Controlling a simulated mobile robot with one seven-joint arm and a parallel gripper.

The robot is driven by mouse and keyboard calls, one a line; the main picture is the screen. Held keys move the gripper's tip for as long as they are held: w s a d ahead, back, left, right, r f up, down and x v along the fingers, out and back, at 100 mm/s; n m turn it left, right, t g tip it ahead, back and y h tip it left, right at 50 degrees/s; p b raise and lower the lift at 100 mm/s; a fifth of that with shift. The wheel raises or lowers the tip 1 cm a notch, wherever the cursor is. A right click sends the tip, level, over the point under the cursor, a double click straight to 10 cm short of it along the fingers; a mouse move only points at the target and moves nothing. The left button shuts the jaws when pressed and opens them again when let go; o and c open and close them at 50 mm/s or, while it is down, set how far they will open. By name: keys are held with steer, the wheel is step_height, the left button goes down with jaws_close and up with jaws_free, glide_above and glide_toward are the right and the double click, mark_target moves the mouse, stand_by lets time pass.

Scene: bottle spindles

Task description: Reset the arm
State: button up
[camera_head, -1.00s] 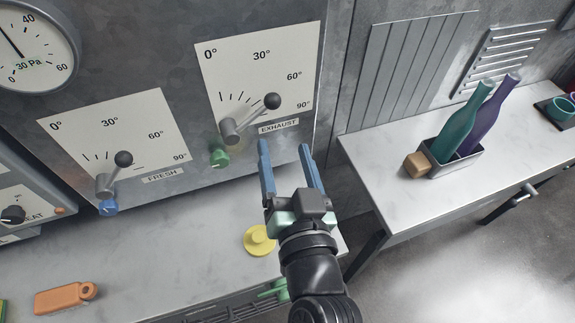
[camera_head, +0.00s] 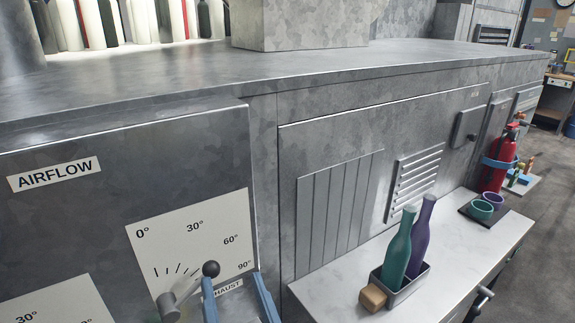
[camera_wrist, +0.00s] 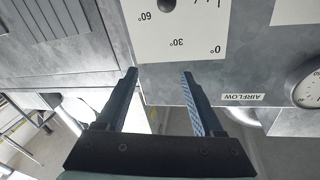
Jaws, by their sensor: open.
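My gripper (camera_head: 238,300) shows at the bottom edge of the head view, with only its two blue fingers in sight. It also shows in the wrist view (camera_wrist: 160,82), where the fingers are spread apart with nothing between them. In the head view the fingers overlap the exhaust dial plate (camera_head: 195,235) and its label from the camera's side. The exhaust lever (camera_head: 188,287), with a black ball knob, is just left of the fingers. I cannot tell the distance between them. The rest of my arm is out of the head view.
A white side bench (camera_head: 440,262) at right holds a tray (camera_head: 402,290) with a green bottle (camera_head: 397,250) and a purple bottle (camera_head: 422,232). A wooden block (camera_head: 372,297) is beside it. Cups (camera_head: 481,209) and a red extinguisher (camera_head: 499,160) stand farther back.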

steer(key=w+d+r+t+h, duration=0.1)
steer(key=d+r+t, duration=0.15)
steer(key=r, duration=0.65)
steer(key=w+d+r+t+h, duration=0.1)
steer(key=r+t, duration=0.2)
steer(key=r, duration=0.6)
steer(key=s+d+r+t+h, duration=0.2)
steer(key=s+r, duration=0.1)
steer(key=r, duration=0.5)
steer(key=s+d+r+m+t+h, duration=0.1)
steer(key=s+r+t+h, duration=0.1)
steer(key=r, duration=0.7)
steer(key=shift+s+d+t+h, duration=0.35)
steer(key=shift+s+h, duration=0.15)
steer(key=shift+s, duration=0.45)
steer(key=shift+f, duration=0.1)
